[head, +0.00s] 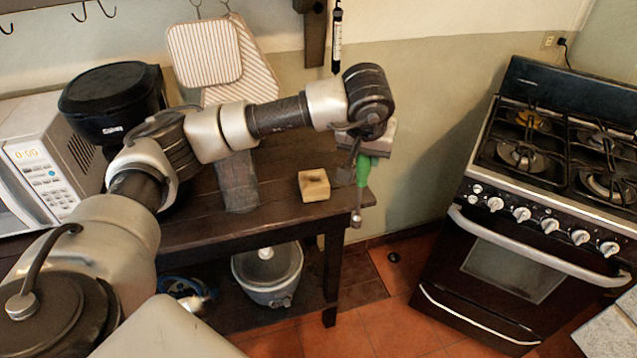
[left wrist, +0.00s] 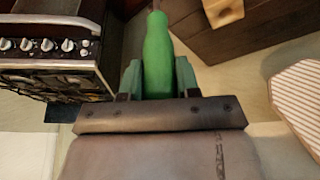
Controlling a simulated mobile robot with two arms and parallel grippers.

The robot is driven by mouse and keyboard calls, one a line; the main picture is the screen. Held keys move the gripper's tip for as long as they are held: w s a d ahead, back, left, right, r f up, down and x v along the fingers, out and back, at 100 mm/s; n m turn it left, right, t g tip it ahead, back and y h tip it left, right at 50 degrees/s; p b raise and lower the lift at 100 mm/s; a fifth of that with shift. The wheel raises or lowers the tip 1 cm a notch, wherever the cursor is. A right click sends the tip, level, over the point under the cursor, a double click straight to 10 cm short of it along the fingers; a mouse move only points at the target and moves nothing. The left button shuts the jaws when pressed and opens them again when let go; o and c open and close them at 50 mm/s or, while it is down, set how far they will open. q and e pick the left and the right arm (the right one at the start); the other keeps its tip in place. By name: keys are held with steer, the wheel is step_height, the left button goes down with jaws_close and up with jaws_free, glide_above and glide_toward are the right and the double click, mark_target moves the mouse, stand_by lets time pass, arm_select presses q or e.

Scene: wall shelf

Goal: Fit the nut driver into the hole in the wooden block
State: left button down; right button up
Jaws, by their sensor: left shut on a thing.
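The nut driver (head: 363,169) has a green handle and a metal shaft that points down. My left gripper (head: 357,162) is shut on its handle, at the right end of the dark table. The left wrist view shows the green handle (left wrist: 158,52) between the two fingers of the gripper (left wrist: 158,78). The wooden block (head: 314,186) is pale and lies on the table, to the left of the nut driver and apart from it. It also shows at the top of the left wrist view (left wrist: 223,11). My right gripper is not in view.
The dark table (head: 200,232) also bears a grey object (head: 238,183), a black appliance (head: 112,100) and a microwave (head: 45,160). A stove (head: 530,220) stands to the right. Striped boards (head: 204,52) hang on the wall. A pot (head: 268,272) stands beneath the tabletop.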

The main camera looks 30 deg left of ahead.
arm_select(q)
steer(key=w+a+r+n+y+p, duration=0.1)
steer(key=w+a+r+n+p, duration=0.3)
steer(key=w+r, duration=0.6)
steer(key=s+a+f+p, duration=0.3)
steer(key=a+f+p, duration=0.2)
steer(key=a+f, duration=0.6)
steer(key=shift+s+a+f+m+p, duration=0.2)
steer(key=shift+s+a+m+p, duration=0.15)
steer(key=shift+s+m+p, duration=0.05)
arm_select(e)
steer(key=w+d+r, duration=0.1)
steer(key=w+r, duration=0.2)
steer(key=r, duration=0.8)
arm_select(q)
steer(key=shift+f, duration=0.2)
steer(key=c, duration=0.8)
jaws_free()
steer(key=shift+r, duration=0.1)
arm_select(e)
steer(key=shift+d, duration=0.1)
